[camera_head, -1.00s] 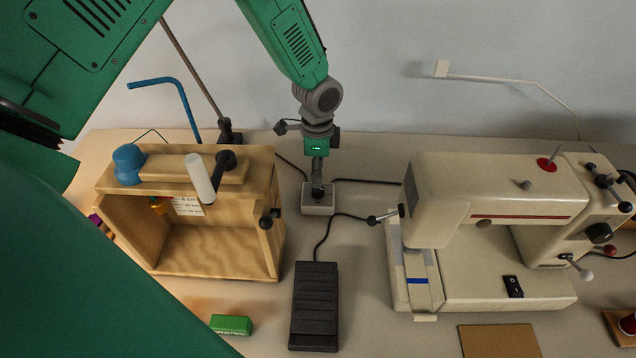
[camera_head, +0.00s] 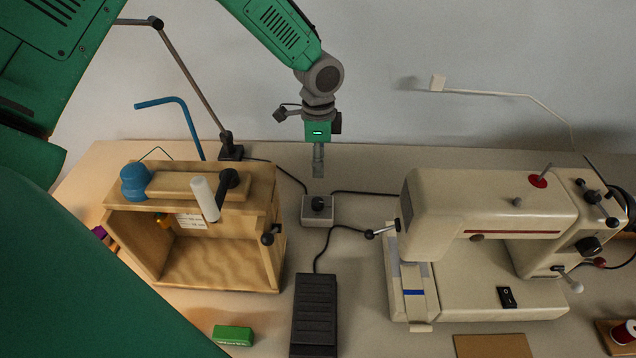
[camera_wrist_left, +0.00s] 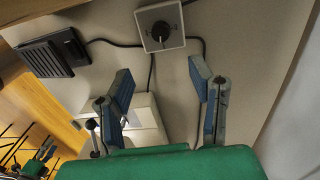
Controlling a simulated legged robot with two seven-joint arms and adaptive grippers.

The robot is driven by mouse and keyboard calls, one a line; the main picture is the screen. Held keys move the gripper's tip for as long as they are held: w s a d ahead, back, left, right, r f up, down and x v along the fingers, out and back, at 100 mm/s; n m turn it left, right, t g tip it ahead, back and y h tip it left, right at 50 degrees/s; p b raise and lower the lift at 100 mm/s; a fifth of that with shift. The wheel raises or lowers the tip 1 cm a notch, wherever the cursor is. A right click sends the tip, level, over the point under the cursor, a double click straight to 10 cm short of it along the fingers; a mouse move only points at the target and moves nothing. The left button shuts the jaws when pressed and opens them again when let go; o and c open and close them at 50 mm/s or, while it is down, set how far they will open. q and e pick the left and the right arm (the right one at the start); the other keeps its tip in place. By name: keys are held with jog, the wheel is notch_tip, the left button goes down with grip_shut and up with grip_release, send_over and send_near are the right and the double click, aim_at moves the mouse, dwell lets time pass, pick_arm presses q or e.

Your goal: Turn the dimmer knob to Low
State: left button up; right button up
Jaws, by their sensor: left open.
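The dimmer is a small grey box (camera_head: 311,217) on the table with a round black knob (camera_head: 318,203) on top. In the left wrist view the box (camera_wrist_left: 147,19) has its knob (camera_wrist_left: 160,31) with a pale pointer mark; the small lettering around it is too small to read. My left gripper (camera_head: 318,172) is above and slightly behind the knob, clear of it. In the left wrist view its two blue-padded fingers (camera_wrist_left: 161,80) are spread apart with nothing between them. My right gripper is in neither view.
A black foot pedal (camera_head: 315,310) lies in front of the dimmer, joined by a cable. A wooden crank box (camera_head: 200,262) stands left and a cream sewing machine (camera_head: 480,215) right. A lamp arm (camera_head: 190,85) rises behind. A green eraser-like block (camera_head: 233,335) lies in front.

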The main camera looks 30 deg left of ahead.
aim_at(317, 200)
pick_arm(q)
jog(key=f, duration=1.3)
jog(key=shift+s+f+p, duration=0.25)
jog(key=shift+p, duration=0.15)
jog(key=shift+c, duration=0.5)
grip_shut()
